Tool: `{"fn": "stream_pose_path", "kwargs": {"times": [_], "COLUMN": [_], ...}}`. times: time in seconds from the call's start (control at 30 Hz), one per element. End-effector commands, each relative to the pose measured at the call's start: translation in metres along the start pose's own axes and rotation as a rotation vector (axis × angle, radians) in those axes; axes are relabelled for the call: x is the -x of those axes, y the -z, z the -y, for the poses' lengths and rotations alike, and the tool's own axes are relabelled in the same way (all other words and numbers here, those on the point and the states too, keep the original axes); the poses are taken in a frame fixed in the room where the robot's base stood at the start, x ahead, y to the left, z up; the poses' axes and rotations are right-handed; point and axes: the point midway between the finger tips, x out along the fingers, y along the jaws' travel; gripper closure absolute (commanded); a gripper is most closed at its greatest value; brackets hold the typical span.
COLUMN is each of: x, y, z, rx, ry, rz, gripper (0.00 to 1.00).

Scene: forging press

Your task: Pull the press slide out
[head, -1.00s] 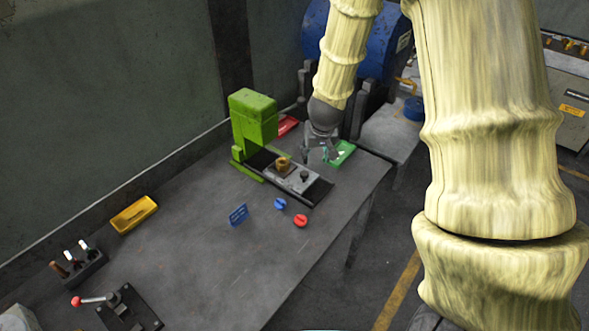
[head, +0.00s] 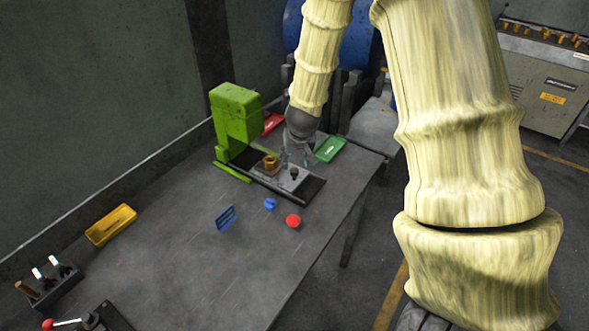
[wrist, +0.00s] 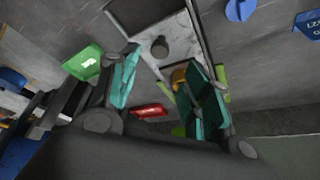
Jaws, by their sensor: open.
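The press is a green upright block (head: 236,120) standing on the bench against the wall. Its slide (head: 276,181) is a pale plate on a dark rail that runs out toward the front right. A brass part (head: 270,163) sits on the plate, and a dark round knob (head: 294,174) stands near its outer end. The knob also shows in the wrist view (wrist: 159,47). My gripper (head: 296,160) is above and behind the slide. In the wrist view its teal-padded fingers (wrist: 165,92) are spread apart with nothing between them, and the knob lies beyond them.
A green tray (head: 330,149) and a red tray (head: 271,123) lie behind the slide. A blue knob (head: 270,204), a red knob (head: 293,221) and a blue sign (head: 226,218) stand in front. A yellow tray (head: 111,225) is at left.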

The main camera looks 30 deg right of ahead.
Motion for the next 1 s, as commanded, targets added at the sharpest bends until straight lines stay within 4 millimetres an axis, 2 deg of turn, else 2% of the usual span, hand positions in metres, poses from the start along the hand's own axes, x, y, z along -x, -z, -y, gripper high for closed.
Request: {"fn": "stream_pose_path", "kwargs": {"times": [0.6,0.8,1.0], "x": [-0.068,-0.082,-0.086], "y": [-0.001,-0.001,-0.001], "z": [-0.003,-0.003,-0.003], "rx": [-0.005,-0.005,-0.004], "ry": [-0.001,-0.001,-0.001], "rz": [0.003,0.001,0.001], "gripper": [0.52,0.52,0.52]}}
